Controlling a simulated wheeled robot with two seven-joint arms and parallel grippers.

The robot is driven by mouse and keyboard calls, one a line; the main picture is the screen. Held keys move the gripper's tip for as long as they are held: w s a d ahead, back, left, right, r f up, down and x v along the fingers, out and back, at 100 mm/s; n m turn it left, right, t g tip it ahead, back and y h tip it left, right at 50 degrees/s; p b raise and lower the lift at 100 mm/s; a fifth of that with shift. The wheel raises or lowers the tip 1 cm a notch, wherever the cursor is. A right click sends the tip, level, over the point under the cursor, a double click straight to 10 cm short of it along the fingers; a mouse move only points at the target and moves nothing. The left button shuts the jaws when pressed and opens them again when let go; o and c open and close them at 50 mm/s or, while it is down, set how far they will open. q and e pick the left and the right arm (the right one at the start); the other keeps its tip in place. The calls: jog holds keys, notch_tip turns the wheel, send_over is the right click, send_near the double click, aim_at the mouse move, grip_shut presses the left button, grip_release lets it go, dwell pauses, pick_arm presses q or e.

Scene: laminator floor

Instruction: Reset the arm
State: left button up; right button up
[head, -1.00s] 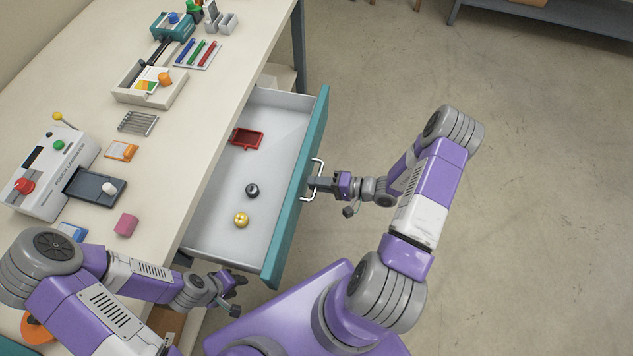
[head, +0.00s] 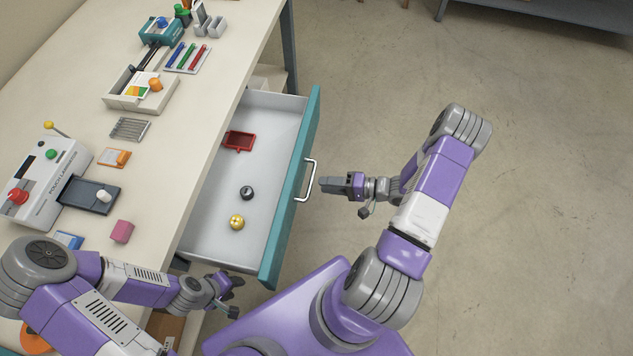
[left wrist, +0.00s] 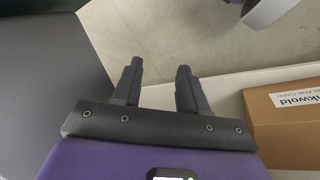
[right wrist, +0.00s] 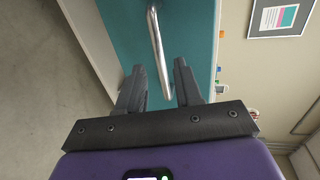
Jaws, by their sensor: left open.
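My right gripper (head: 328,185) is just to the right of the drawer handle (head: 307,180), apart from it. In the right wrist view its fingers (right wrist: 160,85) are spread and empty, with the silver handle (right wrist: 158,50) and teal drawer front (right wrist: 190,40) beyond them. The drawer (head: 291,195) stands pulled out from the table. My left gripper (head: 233,281) is low by the drawer's near corner. In the left wrist view its fingers (left wrist: 158,88) are open with nothing between them.
The drawer holds a red tray (head: 239,141), a black knob (head: 247,193) and a yellow knob (head: 237,222). A pouch laminator (head: 45,180) stands on the table (head: 185,150). A cardboard box (left wrist: 290,125) is near my left gripper. The floor (head: 530,200) at right is clear.

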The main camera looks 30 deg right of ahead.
jog(key=shift+v, duration=0.85)
